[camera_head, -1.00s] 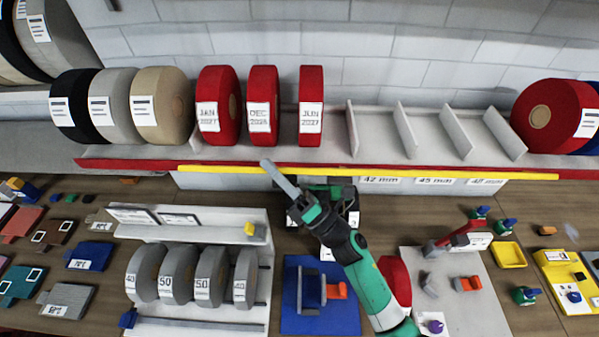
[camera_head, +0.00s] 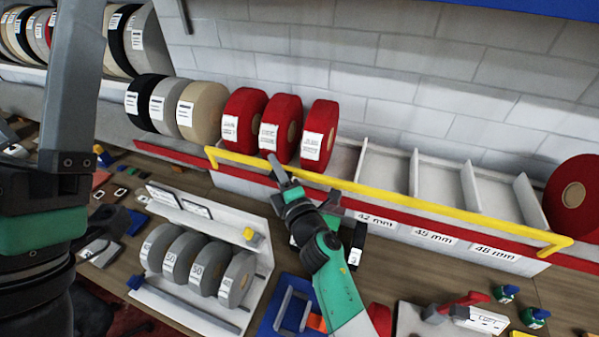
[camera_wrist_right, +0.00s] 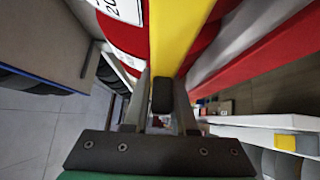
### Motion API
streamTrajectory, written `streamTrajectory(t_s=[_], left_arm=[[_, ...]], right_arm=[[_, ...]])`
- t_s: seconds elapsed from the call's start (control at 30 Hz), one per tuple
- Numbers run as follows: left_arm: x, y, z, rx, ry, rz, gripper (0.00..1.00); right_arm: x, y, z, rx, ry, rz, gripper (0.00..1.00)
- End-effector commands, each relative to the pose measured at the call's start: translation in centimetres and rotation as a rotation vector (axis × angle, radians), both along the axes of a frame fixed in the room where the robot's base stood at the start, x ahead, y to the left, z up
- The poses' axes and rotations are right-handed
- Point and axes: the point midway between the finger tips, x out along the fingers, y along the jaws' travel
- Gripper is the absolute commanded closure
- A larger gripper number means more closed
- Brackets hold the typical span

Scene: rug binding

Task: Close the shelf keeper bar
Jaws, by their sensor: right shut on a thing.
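The yellow keeper bar (camera_head: 400,205) runs along the front of the shelf (camera_head: 390,170), ahead of the red rolls and the empty slots. Its bent ends show at both sides, and it stands a little above the red front strip. My right gripper (camera_head: 276,168) is at the bar in front of the red rolls. In the right wrist view, the bar (camera_wrist_right: 172,40) passes between the fingers, with a dark block (camera_wrist_right: 162,95) there. My left gripper (camera_head: 75,100) fills the left foreground, side-on, tips out of frame; its opening is hidden.
Three red rolls (camera_head: 283,125) stand in slots behind the bar. Another red roll (camera_head: 574,195) is at the far right. A rack of grey rolls (camera_head: 195,262) and a blue tray (camera_head: 285,310) lie on the bench below.

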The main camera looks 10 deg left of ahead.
Motion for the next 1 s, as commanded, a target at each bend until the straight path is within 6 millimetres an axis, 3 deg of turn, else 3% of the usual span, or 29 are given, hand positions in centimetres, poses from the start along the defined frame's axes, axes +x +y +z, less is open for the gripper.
streamTrajectory(t_s=[0.2, 0.57, 0.6, 0.7, 1.0], left_arm=[[-0.01, -0.01, -0.28, 0.000, 0.000, 0.000, 0.08], [0.00, -0.01, -0.25, 0.000, 0.000, 0.000, 0.08], [0.00, -0.01, -0.25, 0.000, 0.000, 0.000, 0.08], [0.00, -0.01, -0.25, 0.000, 0.000, 0.000, 0.08], [-0.01, -0.01, -0.04, 0.000, 0.000, 0.000, 0.08]], right_arm=[[-0.19, 1.03, -0.53, 0.004, 0.041, 0.015, 1.00], [-0.29, 1.19, -0.63, 0.004, 0.044, 0.019, 1.00], [-0.29, 1.20, -0.63, 0.004, 0.044, 0.019, 0.68], [-0.28, 1.19, -0.53, 0.004, 0.042, 0.019, 0.50], [-0.29, 1.23, -0.18, 0.006, 0.038, 0.020, 0.47]])
